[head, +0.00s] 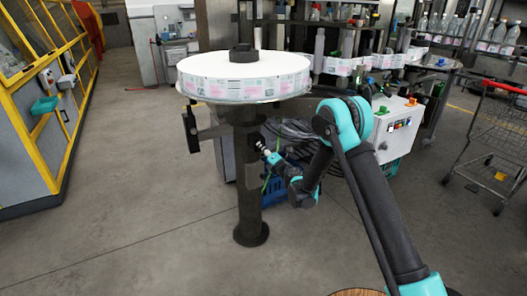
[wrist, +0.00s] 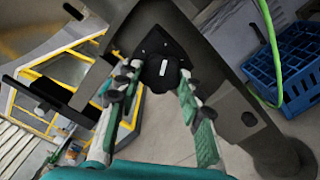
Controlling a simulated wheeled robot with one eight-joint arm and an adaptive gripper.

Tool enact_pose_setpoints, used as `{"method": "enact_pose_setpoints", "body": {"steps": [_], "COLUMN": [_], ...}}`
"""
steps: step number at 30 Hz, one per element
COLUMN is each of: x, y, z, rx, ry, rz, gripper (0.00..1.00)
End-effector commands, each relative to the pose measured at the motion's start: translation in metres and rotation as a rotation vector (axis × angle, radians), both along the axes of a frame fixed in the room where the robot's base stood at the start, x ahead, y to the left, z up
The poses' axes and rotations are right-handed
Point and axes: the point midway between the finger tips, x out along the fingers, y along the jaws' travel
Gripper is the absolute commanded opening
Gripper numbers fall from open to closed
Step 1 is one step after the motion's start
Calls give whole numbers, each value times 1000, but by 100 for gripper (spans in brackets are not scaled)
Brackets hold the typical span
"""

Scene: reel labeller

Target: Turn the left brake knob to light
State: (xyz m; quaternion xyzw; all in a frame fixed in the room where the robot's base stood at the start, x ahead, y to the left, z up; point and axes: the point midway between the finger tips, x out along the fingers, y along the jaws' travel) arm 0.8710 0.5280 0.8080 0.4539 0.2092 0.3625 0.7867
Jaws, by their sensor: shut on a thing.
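The labeller's reel stand has a dark post (head: 252,205) under a large white label reel (head: 245,68). The brake knob (wrist: 160,66) is black with a small white mark, on a dark bracket of the stand in the wrist view. My gripper (wrist: 158,78) has its fingers on both sides of this knob and is shut on it. In the head view my gripper (head: 263,148) meets the post below the reel, and the knob is hard to make out there. The mark's setting cannot be read.
A blue crate (wrist: 285,75) stands on the floor right of the post, with a green cable (wrist: 270,55) near it. A white control box (head: 398,130) with coloured buttons is behind my arm. A yellow-framed machine (head: 40,90) is at left. Floor at front left is clear.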

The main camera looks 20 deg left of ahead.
Motion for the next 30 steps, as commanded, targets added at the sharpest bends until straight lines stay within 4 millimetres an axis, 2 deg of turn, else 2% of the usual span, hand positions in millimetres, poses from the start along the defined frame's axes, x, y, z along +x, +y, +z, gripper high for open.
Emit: {"method": "enact_pose_setpoints", "body": {"steps": [8,9,14,23,30], "x": [-2,-2,-1,-1,-21], "y": [0,0,0,-1,-23], "z": [-1,-1,0,0,0], "rx": [-1,-1,0,0,0], "ry": [-1,-1,0,0,0], "rz": [2,2,1,1,1], "gripper": [8,40,58,58,58]}}
